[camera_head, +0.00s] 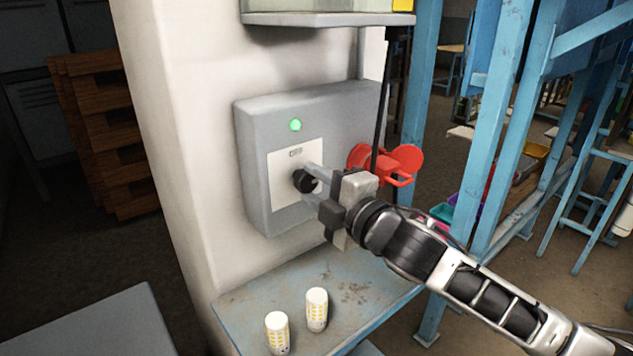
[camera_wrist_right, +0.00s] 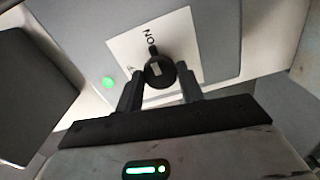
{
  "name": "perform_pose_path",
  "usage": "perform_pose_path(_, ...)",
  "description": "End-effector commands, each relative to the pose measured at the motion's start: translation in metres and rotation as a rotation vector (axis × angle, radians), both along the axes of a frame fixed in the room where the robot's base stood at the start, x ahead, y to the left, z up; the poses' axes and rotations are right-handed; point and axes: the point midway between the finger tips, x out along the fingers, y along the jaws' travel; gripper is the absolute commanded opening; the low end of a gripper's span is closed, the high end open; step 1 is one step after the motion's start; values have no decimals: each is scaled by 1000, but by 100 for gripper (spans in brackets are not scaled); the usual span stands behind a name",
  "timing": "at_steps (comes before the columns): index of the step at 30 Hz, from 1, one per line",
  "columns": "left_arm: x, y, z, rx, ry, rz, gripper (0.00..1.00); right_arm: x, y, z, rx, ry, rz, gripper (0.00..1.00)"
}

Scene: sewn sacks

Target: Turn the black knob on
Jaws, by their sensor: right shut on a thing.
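The black knob (camera_head: 306,181) sits on a white plate on the front of a grey control box (camera_head: 255,135) fixed to a pale column. A green light (camera_head: 295,125) glows above the plate. My right gripper (camera_head: 313,181) reaches in from the right and is shut on the knob. In the right wrist view the knob (camera_wrist_right: 160,72) lies between the two dark fingers (camera_wrist_right: 160,88), and its pointer is toward the letters of "ON" on the plate (camera_wrist_right: 125,45). The green light (camera_wrist_right: 109,82) is also lit there. My left gripper is not in view.
A red handle-like part (camera_head: 390,163) is close beside my right gripper, on the box's right side. Two white bulb-like items (camera_head: 317,309) stand on a blue-edged shelf (camera_head: 365,290) below. Blue metal frames (camera_head: 500,130) stand at right.

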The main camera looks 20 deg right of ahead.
Motion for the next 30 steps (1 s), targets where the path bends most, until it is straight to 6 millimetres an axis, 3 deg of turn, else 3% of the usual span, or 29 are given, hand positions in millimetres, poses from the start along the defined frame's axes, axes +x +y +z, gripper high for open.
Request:
perform_pose_path(18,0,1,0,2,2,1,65,0,0,1,42,13,2,15)
perform_pose_path(19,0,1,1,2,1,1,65,0,0,1,42,13,2,43)
perform_pose_path(21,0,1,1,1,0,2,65,0,0,1,41,13,2,59)
perform_pose_path(30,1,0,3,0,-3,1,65,0,0,0,39,13,2,59)
